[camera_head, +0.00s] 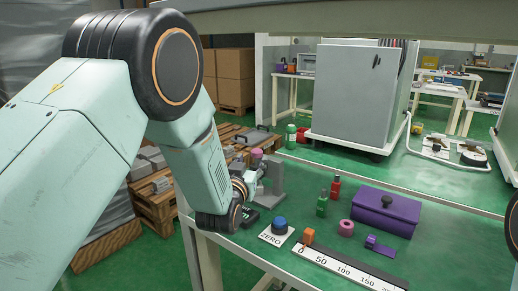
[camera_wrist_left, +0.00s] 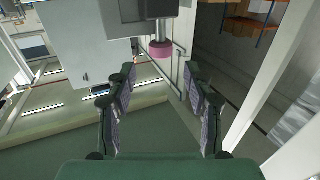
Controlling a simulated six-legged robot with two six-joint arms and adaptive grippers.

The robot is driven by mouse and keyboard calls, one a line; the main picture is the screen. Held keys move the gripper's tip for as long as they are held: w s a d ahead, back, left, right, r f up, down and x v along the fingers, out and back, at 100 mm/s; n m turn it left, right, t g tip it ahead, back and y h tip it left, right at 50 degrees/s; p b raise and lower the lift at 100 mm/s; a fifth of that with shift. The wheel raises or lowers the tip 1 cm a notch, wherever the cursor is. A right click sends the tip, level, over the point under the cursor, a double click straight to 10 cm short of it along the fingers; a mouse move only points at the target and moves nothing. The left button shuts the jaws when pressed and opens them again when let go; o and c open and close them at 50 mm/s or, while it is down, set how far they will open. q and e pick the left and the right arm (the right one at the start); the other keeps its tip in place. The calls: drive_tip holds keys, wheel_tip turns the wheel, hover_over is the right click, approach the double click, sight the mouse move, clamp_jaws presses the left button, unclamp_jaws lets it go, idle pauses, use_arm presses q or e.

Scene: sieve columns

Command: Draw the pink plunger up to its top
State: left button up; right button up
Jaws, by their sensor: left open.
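The pink plunger (camera_head: 257,153) shows as a small pink knob at the top of a grey stand (camera_head: 272,180), by the table's left edge in the head view. In the left wrist view the pink knob (camera_wrist_left: 162,50) sits on a short grey rod, beyond the fingertips and between their lines. My left gripper (camera_head: 246,186) is beside the stand, partly hidden by its own wrist. In the left wrist view its two fingers (camera_wrist_left: 160,78) are wide apart with nothing between them. My right gripper is not in view.
On the table are a blue knob (camera_head: 280,225) on a ZERO plate, a scale (camera_head: 345,270) with an orange slider (camera_head: 309,236), green (camera_head: 322,206) and red (camera_head: 335,189) bottles, a pink ring (camera_head: 346,228), and a purple box (camera_head: 387,211). A grey cabinet (camera_head: 350,90) stands behind.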

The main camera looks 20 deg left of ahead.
sight(255, 154)
use_arm(q)
drive_tip(key=shift+w+a, duration=0.15)
drive_tip(key=shift+w, duration=0.35)
drive_tip(key=w+b, duration=0.1)
drive_tip(key=w, duration=0.3)
drive_tip(key=shift+w+a+f, duration=0.1)
drive_tip(key=shift+w, duration=0.2)
drive_tip(key=shift+w+r+b, duration=0.2)
drive_tip(key=shift+w+b, duration=0.25)
drive_tip(key=shift+w, duration=0.3)
drive_tip(key=shift+w+f, duration=0.1)
drive_tip(key=shift+w, duration=0.15)
drive_tip(key=shift+s, duration=0.1)
drive_tip(key=shift+c, duration=1.4)
clamp_jaws()
